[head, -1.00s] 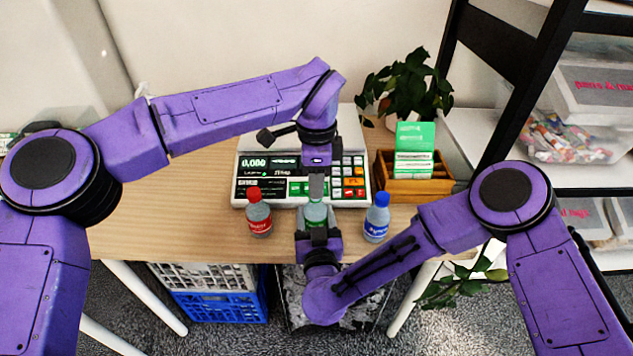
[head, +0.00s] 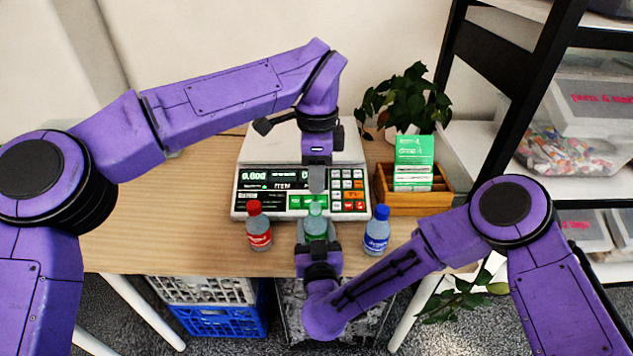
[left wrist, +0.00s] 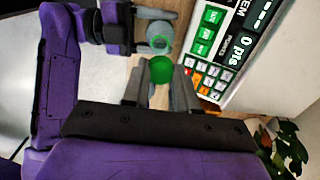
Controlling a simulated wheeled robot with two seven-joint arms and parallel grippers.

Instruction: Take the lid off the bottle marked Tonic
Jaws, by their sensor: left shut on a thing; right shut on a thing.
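The bottle with the green label (head: 315,230) stands between the red-lidded and blue-lidded bottles; its lettering is too small to read. My right gripper (head: 318,243) is shut around its body from the front. The left wrist view shows this bottle (left wrist: 160,41) from above. My left gripper (head: 316,190) points down above the bottle, shut on the green lid (left wrist: 160,69), which shows between its fingertips. The lid appears apart from the bottle, a little above it. In the head view the left fingers hide most of the lid.
A red-lidded bottle (head: 258,228) stands left and a blue-lidded bottle (head: 377,230) right, close to my right arm. A scale (head: 245,190) stands behind them. A wooden box (head: 432,200) with green packets and a plant (head: 408,98) are at back right. The table's left side is clear.

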